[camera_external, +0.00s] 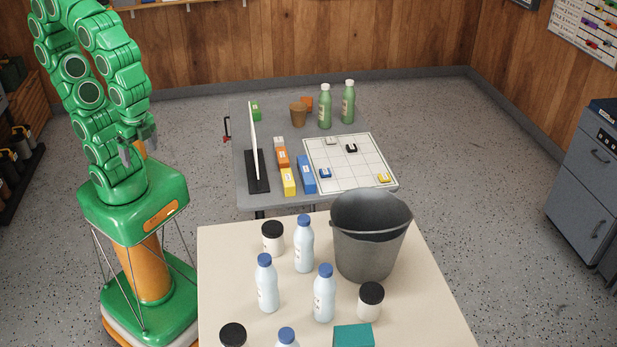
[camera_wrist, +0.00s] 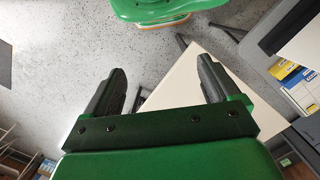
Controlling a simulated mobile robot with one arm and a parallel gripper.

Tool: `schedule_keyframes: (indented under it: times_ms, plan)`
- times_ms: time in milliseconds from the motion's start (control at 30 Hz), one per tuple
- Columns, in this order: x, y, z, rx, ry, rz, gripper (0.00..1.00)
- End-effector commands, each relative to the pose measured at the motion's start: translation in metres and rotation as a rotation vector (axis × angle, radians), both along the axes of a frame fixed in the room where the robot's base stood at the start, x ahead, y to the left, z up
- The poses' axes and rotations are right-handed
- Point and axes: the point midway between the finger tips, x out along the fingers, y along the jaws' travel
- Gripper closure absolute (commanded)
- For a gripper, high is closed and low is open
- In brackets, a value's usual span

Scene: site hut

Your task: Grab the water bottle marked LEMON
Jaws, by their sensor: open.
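Several pale water bottles with blue caps stand upright on the cream table (camera_external: 225,255) in the external view: one at the back (camera_external: 304,245), one at the left (camera_external: 267,285), one at the right (camera_external: 324,295), and one cut off by the bottom edge (camera_external: 287,338). Their labels are too small to read, so I cannot tell which is LEMON. My gripper (camera_external: 138,152) is open and empty, high beside my own column, left of the tables and well apart from the bottles. In the wrist view my gripper (camera_wrist: 160,82) shows both fingers spread, with nothing between them.
A grey bucket (camera_external: 366,255) stands right of the bottles. Black-lidded jars (camera_external: 272,240) and a teal box (camera_external: 353,336) share the cream table. Behind it, a grey table (camera_external: 245,205) holds green bottles (camera_external: 325,107), a gridded board (camera_external: 350,172), small boxes and a thin upright panel (camera_external: 254,140).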

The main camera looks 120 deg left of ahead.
Motion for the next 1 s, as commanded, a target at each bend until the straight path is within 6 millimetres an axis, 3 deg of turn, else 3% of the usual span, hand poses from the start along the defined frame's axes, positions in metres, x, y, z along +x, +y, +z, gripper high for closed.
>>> schedule_keyframes:
  times_ms: [233,367,1000]
  plan:
    - [0.000,0.001,-0.001,0.005,0.003,-0.001,0.11]
    - [0.005,0.012,-0.005,0.044,0.023,-0.010,0.11]
    - [0.070,0.135,-0.024,0.520,0.240,-0.217,0.11]
